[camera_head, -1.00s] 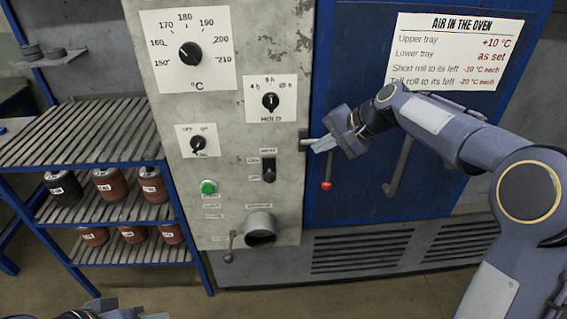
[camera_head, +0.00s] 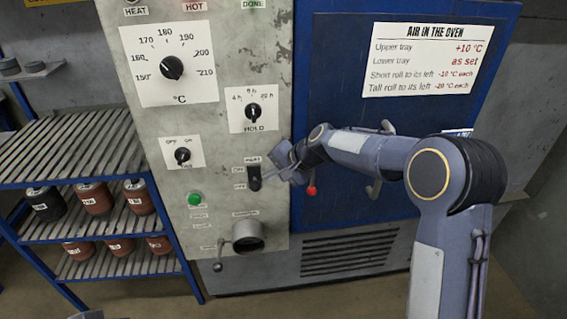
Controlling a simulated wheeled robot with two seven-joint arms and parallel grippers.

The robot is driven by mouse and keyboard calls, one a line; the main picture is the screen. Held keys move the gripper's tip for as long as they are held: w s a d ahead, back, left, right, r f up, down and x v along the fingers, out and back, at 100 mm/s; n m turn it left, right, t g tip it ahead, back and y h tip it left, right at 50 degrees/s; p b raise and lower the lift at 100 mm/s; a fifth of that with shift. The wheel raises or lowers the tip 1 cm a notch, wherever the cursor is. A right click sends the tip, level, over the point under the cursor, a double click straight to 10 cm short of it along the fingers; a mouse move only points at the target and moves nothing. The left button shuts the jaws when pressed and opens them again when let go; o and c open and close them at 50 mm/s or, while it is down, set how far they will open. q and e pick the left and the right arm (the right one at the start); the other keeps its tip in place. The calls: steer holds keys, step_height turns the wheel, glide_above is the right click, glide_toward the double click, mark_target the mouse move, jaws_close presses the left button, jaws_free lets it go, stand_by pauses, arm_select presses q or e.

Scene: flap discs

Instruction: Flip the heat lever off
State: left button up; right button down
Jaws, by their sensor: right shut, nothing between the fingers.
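The heat lever (camera_head: 254,172) is a small black switch on the grey control panel (camera_head: 215,100), under a HEAT label with ON and OFF marks beside it. It seems to sit toward the upper ON side, but it is too small to be sure. My right gripper (camera_head: 268,181) is shut and empty, reaching in from the right with its fingertips just right of the lever. I cannot tell whether they touch it. My left gripper is not in view; only a sliver of my left arm shows at the bottom edge.
The blue oven door (camera_head: 335,100) and a red-knobbed handle (camera_head: 311,190) are right. A shelf rack (camera_head: 70,160) with several rolls stands left.

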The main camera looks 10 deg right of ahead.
steer(key=shift+s+a+f, duration=0.15)
steer(key=shift+a+f, duration=0.1)
steer(key=shift+a, duration=0.15)
steer(key=f+t+b, duration=0.1)
steer(key=b, duration=0.7)
steer(key=s+f+n+t+b, duration=0.1)
steer(key=f+t+b, duration=0.1)
steer(key=b, duration=0.5)
steer(key=s+f+n+t+y+b, duration=0.1)
steer(key=t+b, duration=0.1)
steer(key=b, duration=0.6)
steer(key=shift+s+f+b, duration=0.1)
steer(key=shift+f+b, duration=0.15)
steer(key=shift+b, duration=0.1)
steer(key=shift+r, duration=0.15)
